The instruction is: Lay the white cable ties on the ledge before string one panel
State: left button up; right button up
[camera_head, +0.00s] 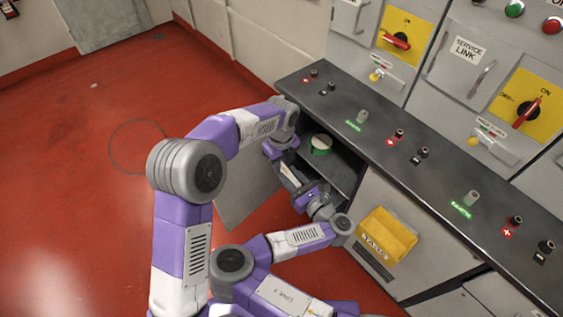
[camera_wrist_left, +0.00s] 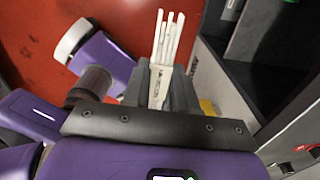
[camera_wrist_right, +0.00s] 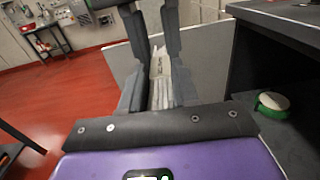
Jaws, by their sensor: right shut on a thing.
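A bundle of white cable ties (camera_wrist_left: 165,40) shows between the fingers of my left gripper (camera_wrist_left: 160,90), tips pointing away. In the right wrist view the ties (camera_wrist_right: 160,75) lie between the fingers of my right gripper (camera_wrist_right: 160,92), which is shut on them. My left gripper's dark fingers stand just beyond, around or beside the ties; whether they press on them I cannot tell. In the head view both grippers meet by the open cabinet below the dark ledge (camera_head: 373,130). The ledge runs before the grey panels (camera_head: 460,75); I cannot read which is string one.
A green-and-white roll (camera_head: 320,145) sits inside the open cabinet. A yellow bin (camera_head: 385,235) hangs on the cabinet front. Several terminals and knobs stand along the ledge, with bare stretches between. The open cabinet door (camera_head: 243,195) is close to my arms.

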jog(key=o, duration=1.1)
jog(key=shift+a, duration=0.1)
